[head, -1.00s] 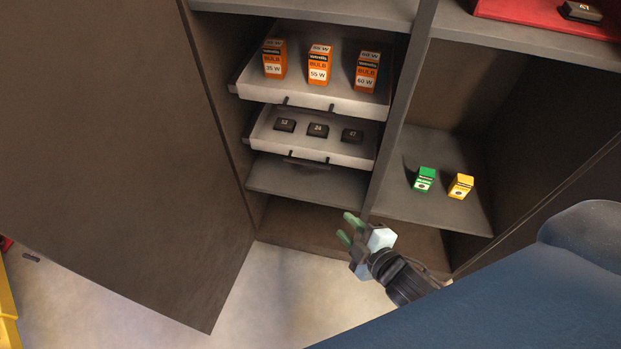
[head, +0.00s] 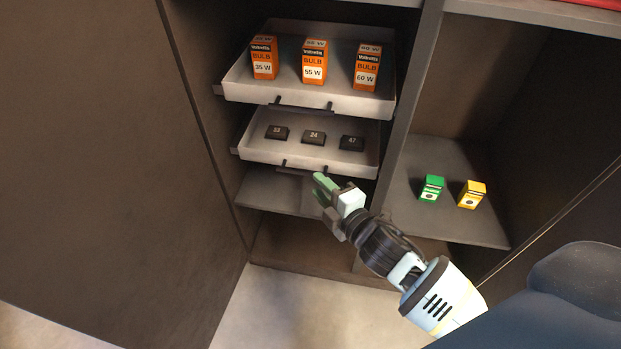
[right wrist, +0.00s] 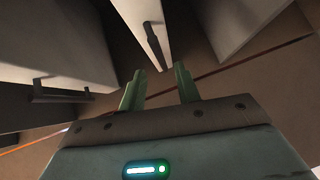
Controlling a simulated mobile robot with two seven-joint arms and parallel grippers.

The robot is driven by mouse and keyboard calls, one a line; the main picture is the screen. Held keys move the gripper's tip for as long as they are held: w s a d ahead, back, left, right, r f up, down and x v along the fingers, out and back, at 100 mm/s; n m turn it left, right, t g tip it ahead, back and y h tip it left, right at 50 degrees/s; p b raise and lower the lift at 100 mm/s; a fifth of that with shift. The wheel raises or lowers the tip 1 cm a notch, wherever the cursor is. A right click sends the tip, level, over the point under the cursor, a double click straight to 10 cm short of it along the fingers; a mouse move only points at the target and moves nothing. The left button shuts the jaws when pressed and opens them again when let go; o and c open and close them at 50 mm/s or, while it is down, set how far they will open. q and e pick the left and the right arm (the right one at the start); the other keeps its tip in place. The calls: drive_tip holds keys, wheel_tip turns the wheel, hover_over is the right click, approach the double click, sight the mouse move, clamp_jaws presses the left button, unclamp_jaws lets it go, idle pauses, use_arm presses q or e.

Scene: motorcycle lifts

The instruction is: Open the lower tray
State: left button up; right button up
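The lower tray (head: 262,151) is a shallow light-grey tray in the cabinet, holding three small black numbered boxes (head: 314,137). A dark bar handle (head: 290,168) runs along its front, partly hidden by my gripper in the head view. My right gripper (head: 321,188), with green fingers, is just below and in front of that tray's front edge. In the right wrist view its fingers (right wrist: 160,88) are apart with nothing between them. A dark handle (right wrist: 153,42) on a pale front lies beyond the fingertips, apart from them. My left gripper is not in view.
The upper tray (head: 240,91) holds three orange bulb boxes (head: 314,62). A bare shelf (head: 265,190) lies under the lower tray. A green box (head: 431,189) and a yellow box (head: 471,195) stand in the right compartment. A cabinet door (head: 90,150) stands open at left.

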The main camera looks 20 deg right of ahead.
sight(307, 175)
drive_tip(key=shift+b+x, duration=0.5)
drive_tip(key=shift+x, duration=1.8)
drive_tip(key=shift+c, duration=0.4)
clamp_jaws()
